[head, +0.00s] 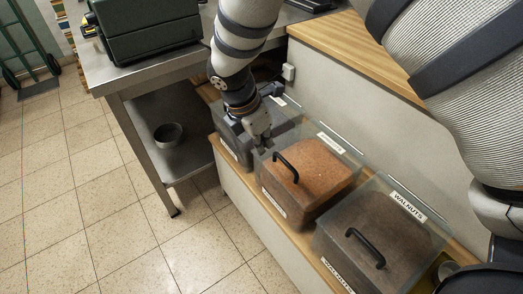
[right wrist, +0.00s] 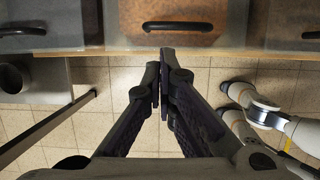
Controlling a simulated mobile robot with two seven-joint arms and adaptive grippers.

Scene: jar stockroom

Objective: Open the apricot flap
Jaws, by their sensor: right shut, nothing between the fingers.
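The bin of orange-brown contents (head: 318,168) stands in the middle of the row, and its label is too small to read. Its clear flap appears closed, with a black bar handle (head: 286,166) on it. The handle also shows at the top of the right wrist view (right wrist: 178,26). My right gripper (head: 264,147) is shut and empty, just beyond the handle in the head view and apart from it. In the right wrist view its fingertips (right wrist: 165,58) meet just below the handle. My left gripper is not seen.
The walnuts bin (head: 400,232) with a black handle (head: 366,248) is on the near side. A dark bin (head: 232,140) is partly hidden behind my right arm. A steel table (head: 150,72) holds a green case (head: 150,28); a bowl (head: 168,134) sits on its lower shelf.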

